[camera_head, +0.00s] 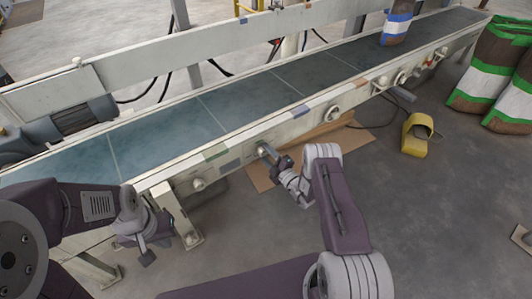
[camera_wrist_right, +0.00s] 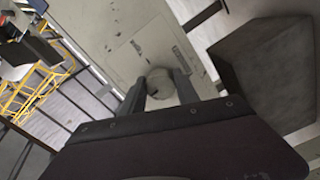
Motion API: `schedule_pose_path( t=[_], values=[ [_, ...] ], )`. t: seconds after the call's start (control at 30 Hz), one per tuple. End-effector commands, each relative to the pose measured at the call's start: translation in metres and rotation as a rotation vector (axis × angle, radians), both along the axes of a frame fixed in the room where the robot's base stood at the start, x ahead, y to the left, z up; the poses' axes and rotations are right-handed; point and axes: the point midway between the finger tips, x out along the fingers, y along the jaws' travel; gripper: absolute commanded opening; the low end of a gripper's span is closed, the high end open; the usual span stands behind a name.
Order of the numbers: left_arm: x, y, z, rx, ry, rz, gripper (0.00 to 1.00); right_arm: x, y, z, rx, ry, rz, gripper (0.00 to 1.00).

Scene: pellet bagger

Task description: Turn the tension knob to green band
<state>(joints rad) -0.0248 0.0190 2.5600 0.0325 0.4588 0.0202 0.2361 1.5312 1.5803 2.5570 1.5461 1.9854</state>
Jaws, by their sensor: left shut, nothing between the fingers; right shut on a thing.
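The tension knob (camera_wrist_right: 160,83) is a round grey knob on the pale side panel (camera_wrist_right: 150,40) of the conveyor. In the right wrist view it sits between the two fingers of my right gripper (camera_wrist_right: 159,90), which is shut on it. In the head view my right gripper (camera_head: 268,153) reaches the conveyor's near side rail, and the fingers partly hide the knob. Small marks show on the panel around the knob, but I cannot make out a green band there or the knob's pointer. My left gripper (camera_head: 147,256) is shut and empty, low beside a conveyor leg.
The conveyor belt (camera_head: 255,95) runs diagonally across, with a bag (camera_head: 397,22) at its far end. Other round fittings (camera_head: 333,113) line the rail. Cardboard (camera_head: 335,137) and a yellow pedal (camera_head: 417,134) lie on the floor. Green-striped bags (camera_head: 484,70) stand at the right.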

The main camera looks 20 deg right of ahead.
Motion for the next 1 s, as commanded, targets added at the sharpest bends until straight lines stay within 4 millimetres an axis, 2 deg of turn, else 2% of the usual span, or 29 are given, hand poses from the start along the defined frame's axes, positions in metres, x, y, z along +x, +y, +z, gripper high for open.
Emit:
schedule_pose_path(
  t=[0.67, 0.7, 0.73, 0.77, 1.0],
  values=[
    [0.0, 0.0, 0.0011, 0.0, 0.0, 0.0, 0.0, -0.0009, 0.0004, -0.0019, 0.047, 0.022, 0.001, 0.0],
    [0.0, 0.0, 0.0011, 0.0, 0.0, 0.0, 0.0, -0.0009, 0.0004, -0.0018, 0.047, 0.022, 0.001, 0.48],
    [0.0, 0.0, 0.0011, 0.0, 0.0, 0.0, 0.0, -0.0009, 0.0004, -0.0018, 0.047, 0.022, 0.001, 0.57],
    [0.0, 0.0, 0.0011, 0.0, 0.0, 0.0, 0.0, -0.0008, 0.0003, -0.0016, 0.048, 0.021, 0.0, 0.59],
    [0.0, 0.0, 0.0012, 0.0, 0.0, 0.0, 0.0, -0.0004, 0.0002, -0.0007, 0.048, 0.018, 0.0, 0.59]
  ],
)
